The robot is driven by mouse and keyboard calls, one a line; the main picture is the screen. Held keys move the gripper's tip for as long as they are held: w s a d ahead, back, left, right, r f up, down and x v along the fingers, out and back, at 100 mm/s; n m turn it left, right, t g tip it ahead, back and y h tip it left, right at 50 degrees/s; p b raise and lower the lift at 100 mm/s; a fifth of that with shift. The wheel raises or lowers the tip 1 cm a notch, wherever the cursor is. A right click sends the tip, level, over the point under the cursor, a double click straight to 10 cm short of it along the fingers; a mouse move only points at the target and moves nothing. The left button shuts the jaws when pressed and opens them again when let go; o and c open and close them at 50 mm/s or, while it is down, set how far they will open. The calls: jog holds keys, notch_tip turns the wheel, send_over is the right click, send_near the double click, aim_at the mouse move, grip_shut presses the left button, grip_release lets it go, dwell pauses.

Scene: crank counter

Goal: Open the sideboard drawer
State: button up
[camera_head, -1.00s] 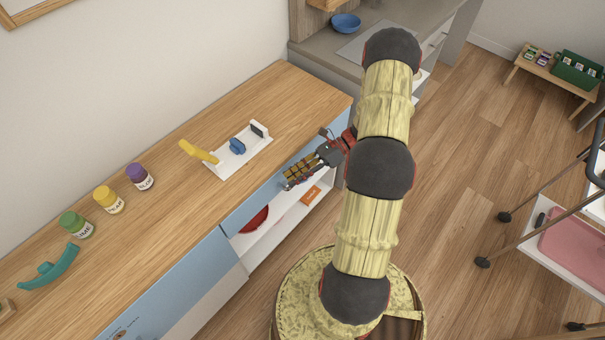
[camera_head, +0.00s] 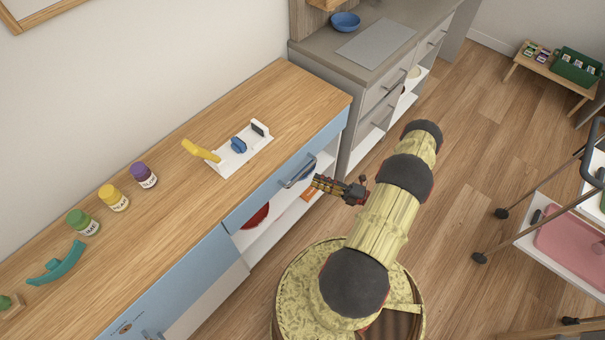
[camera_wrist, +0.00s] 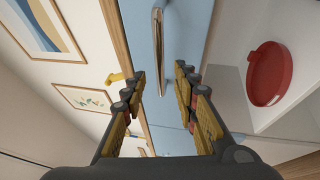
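The sideboard (camera_head: 130,240) has a wooden top and a blue drawer front (camera_head: 262,202) with a metal bar handle (camera_head: 298,170). The drawer looks closed, its front in line with the cabinet. My gripper (camera_head: 318,183) is in front of the drawer, a little right of the handle and apart from it. In the wrist view my gripper (camera_wrist: 165,95) is open, with its fingers spread and nothing between them. The handle (camera_wrist: 157,45) appears there as a bar beyond the fingertips, against the blue front (camera_wrist: 180,60).
An open shelf under the drawer holds a red dish (camera_head: 257,216), also in the wrist view (camera_wrist: 268,75). On top are a white board with a yellow crank (camera_head: 200,151), several jars and a teal object (camera_head: 57,263). A grey counter (camera_head: 345,75) stands behind right.

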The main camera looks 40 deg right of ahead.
aim_at(303, 173)
jog(key=x, duration=0.7)
jog(key=shift+w+a, duration=0.15)
jog(key=shift+c, duration=0.4)
grip_shut()
dwell(0.4)
